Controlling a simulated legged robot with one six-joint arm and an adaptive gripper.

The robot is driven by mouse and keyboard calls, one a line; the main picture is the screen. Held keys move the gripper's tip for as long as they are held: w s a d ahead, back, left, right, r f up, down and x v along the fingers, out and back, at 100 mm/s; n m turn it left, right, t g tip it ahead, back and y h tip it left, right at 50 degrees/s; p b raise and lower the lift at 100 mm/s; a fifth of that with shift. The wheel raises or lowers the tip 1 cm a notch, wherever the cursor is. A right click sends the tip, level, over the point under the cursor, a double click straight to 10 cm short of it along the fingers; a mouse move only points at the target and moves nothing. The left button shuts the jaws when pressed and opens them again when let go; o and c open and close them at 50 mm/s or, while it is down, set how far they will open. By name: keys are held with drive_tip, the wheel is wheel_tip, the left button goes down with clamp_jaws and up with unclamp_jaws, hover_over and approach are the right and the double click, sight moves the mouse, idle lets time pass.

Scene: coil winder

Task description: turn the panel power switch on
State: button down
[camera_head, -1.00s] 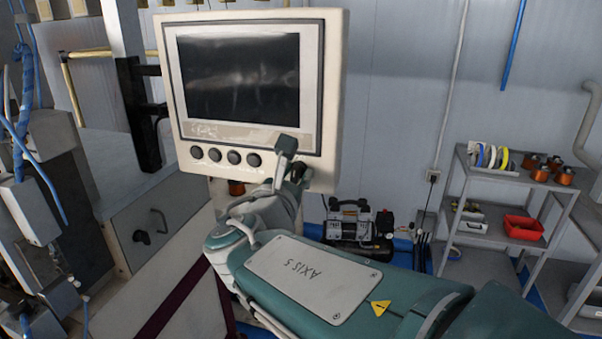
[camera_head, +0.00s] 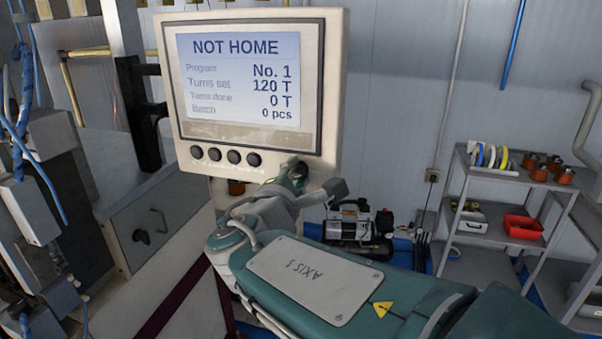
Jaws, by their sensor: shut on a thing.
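The panel (camera_head: 330,90) is a cream box with a lit screen (camera_head: 240,80) reading "NOT HOME", program No. 1, turns set 120 T, turns done 0 T and batch 0 pcs. My gripper (camera_head: 303,175) is at the panel's lower right corner, turned so that its grey part points right. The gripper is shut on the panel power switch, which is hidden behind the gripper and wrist. The handle's own position cannot be seen.
Several round black knobs (camera_head: 233,157) line the panel below the screen, left of my gripper. A compressor (camera_head: 350,225) stands on the floor behind my arm. A grey shelf (camera_head: 475,225) with spools and a red bin (camera_head: 523,227) is at the right.

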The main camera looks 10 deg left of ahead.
drive_tip(key=m, duration=0.5)
drive_tip(key=shift+f+m, duration=0.25)
drive_tip(key=shift+m, duration=0.05)
drive_tip(key=shift+f, duration=0.1)
idle(0.3)
drive_tip(key=c, duration=0.7)
unclamp_jaws()
drive_tip(key=shift+o, duration=0.2)
drive_tip(key=shift+s, duration=0.1)
drive_tip(key=shift+s+r, duration=0.2)
drive_tip(key=shift+s, duration=0.1)
drive_tip(key=s+a, duration=0.1)
drive_tip(key=s, duration=1)
drive_tip(key=shift+f, duration=0.15)
